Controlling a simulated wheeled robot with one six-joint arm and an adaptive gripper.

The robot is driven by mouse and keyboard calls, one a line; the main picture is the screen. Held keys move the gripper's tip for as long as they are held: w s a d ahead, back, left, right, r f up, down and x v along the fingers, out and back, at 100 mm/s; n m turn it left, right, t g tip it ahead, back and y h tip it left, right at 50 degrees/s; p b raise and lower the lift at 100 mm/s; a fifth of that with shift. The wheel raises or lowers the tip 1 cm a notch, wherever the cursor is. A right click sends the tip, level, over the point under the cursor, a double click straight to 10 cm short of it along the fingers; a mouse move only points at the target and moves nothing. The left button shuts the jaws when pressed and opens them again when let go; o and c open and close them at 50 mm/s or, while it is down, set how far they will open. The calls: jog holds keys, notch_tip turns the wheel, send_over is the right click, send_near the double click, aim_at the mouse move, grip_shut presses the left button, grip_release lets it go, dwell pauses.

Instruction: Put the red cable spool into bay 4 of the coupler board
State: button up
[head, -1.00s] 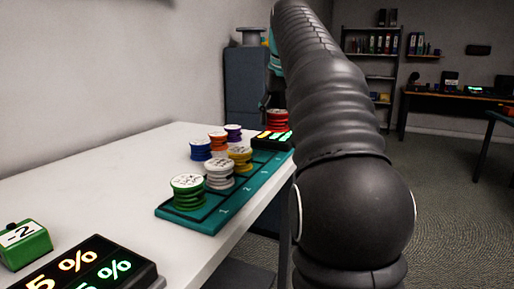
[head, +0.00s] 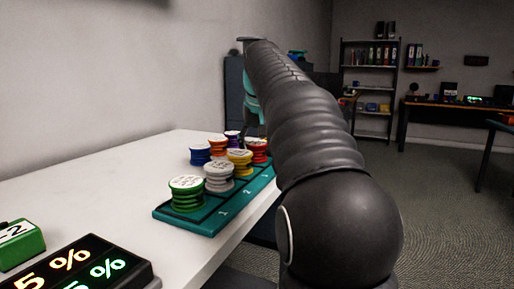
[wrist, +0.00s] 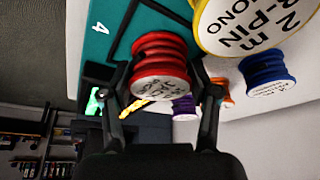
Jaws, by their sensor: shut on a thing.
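The red cable spool (head: 258,147) is at the far end of the teal coupler board (head: 208,226), just beyond the yellow spool (head: 239,162). In the wrist view the red spool (wrist: 160,62) sits between the two fingers of my gripper (wrist: 163,84), which is shut on it. The spool is over the board beside the printed 4 (wrist: 98,28); I cannot tell if it touches the board. In the head view my arm hides my gripper.
Blue (head: 200,154), orange (head: 218,145) and purple (head: 233,138) spools stand behind the board on the white table (head: 110,195). A black percent display (head: 80,268) and green -2 block (head: 20,240) are at the near left. A lit panel (wrist: 95,102) lies beyond the board.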

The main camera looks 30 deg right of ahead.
jog(key=shift+f, duration=0.15)
jog(key=o, duration=1.4)
jog(key=shift+s+r, duration=0.1)
jog(key=shift+r, duration=0.45)
jog(key=p+v, duration=0.3)
jog(key=v, duration=0.8)
jog(key=shift+a+r+p, duration=0.1)
jog(key=shift+r+p, duration=0.05)
jog(key=shift+p, duration=0.2)
jog(key=shift+s, duration=0.1)
